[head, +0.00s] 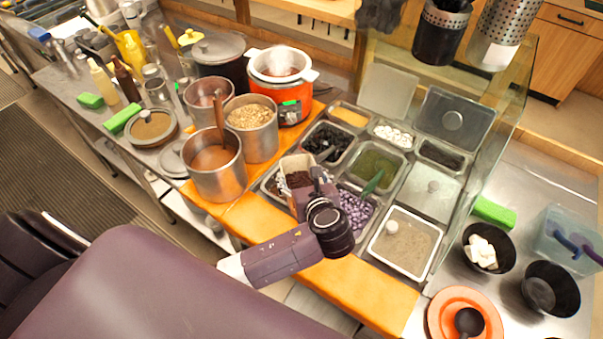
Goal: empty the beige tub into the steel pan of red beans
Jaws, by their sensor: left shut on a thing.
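The beige tub (296,161) is above the front left of the steel pans, with dark red-brown contents showing in its open top. My left gripper (312,182) is shut on the tub at its near side. A steel pan (268,184) at the front left of the group is mostly hidden under the tub and gripper. Only a little of its dark inside shows, so I cannot tell whether it holds the red beans. To its right, a pan of purple pieces (355,211) is partly hidden by my wrist. My right gripper is not in view.
Steel pots (216,168) stand left of the tub, with an orange cooker (281,86) behind. Pans of black (327,142) and green (375,164) food lie close behind and right. A glass guard (497,130) edges the right side. The orange front board (375,292) is mostly clear.

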